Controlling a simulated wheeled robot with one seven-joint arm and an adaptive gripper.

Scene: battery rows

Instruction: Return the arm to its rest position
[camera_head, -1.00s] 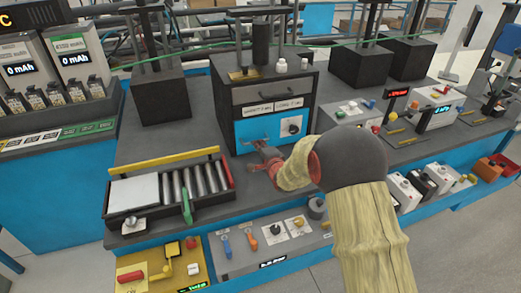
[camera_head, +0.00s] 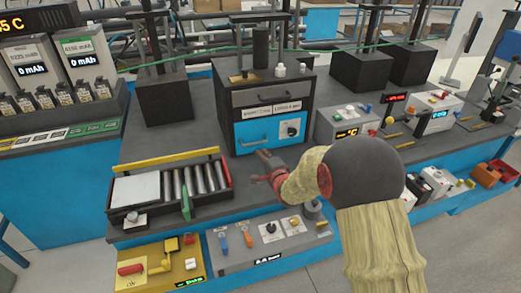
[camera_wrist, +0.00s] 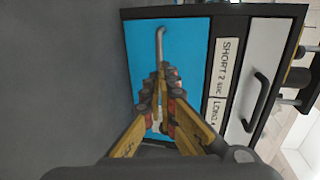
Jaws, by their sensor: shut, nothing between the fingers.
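My gripper (camera_head: 265,165) is shut and empty in the head view, above the bench just in front of the drawer cabinet. My arm reaches in from the lower right in a pale yellow sleeve. In the wrist view my gripper (camera_wrist: 166,98) has its red and grey fingertips close together, in front of the blue drawer (camera_wrist: 205,65). The drawer's metal handle shows just beyond the fingertips; I cannot tell the exact gap. In the head view the blue drawer (camera_head: 262,136) looks closed, with the grey drawer (camera_head: 252,97) above it.
A black tray with a row of silver cylinders (camera_head: 205,178) stands to the left of my gripper. Control panels (camera_head: 268,240) with knobs and levers line the bench front. A grey box with a display (camera_head: 345,124) stands right of the cabinet. Bare bench lies between tray and cabinet.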

